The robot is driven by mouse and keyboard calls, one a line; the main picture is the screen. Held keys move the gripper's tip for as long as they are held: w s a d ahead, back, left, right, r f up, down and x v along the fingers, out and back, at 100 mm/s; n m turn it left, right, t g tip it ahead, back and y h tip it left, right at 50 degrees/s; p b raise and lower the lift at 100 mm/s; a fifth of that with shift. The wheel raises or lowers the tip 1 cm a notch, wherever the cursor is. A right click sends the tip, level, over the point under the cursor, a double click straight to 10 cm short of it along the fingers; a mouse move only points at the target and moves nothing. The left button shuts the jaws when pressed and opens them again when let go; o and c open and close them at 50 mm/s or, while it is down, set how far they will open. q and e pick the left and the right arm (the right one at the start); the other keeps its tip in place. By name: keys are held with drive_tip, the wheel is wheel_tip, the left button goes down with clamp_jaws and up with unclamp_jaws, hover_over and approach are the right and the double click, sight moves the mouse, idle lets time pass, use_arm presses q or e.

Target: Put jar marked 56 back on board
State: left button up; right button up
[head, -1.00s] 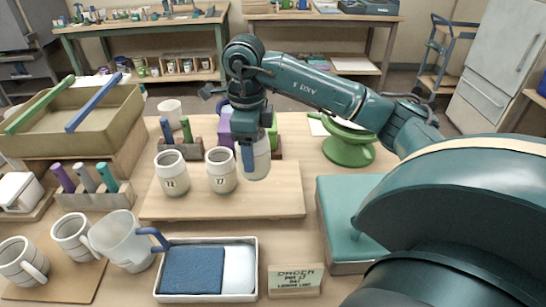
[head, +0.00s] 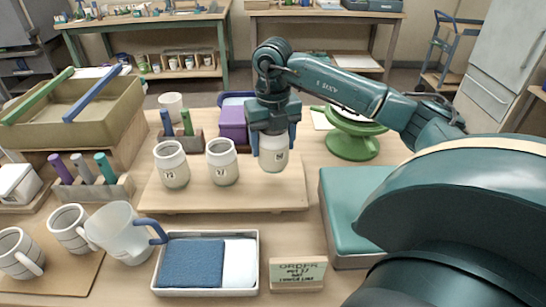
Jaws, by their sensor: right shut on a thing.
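My right gripper (head: 273,138) is shut on a pale jar (head: 274,160), fingers at its left and right sides. The jar is upright over the right part of the wooden board (head: 240,198); I cannot tell whether its base touches. Its small dark label is too small to read surely. Two similar white-topped jars stand on the board to its left: a left jar (head: 173,168) and a middle jar (head: 222,165), both with number labels. My left gripper is not in view.
A purple box (head: 233,124) and a marker block (head: 183,140) stand behind the board. A green stand (head: 352,145) and a teal-topped box (head: 345,205) are to the right. A tray with a blue cloth (head: 194,264) and an order sign (head: 298,273) are in front. The board's front right is clear.

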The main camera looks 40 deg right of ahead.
sight(273, 158)
wheel_tip(273, 158, down, 4)
drive_tip(key=shift+f, duration=0.25)
drive_tip(key=shift+f, duration=0.2)
drive_tip(key=o, duration=1.2)
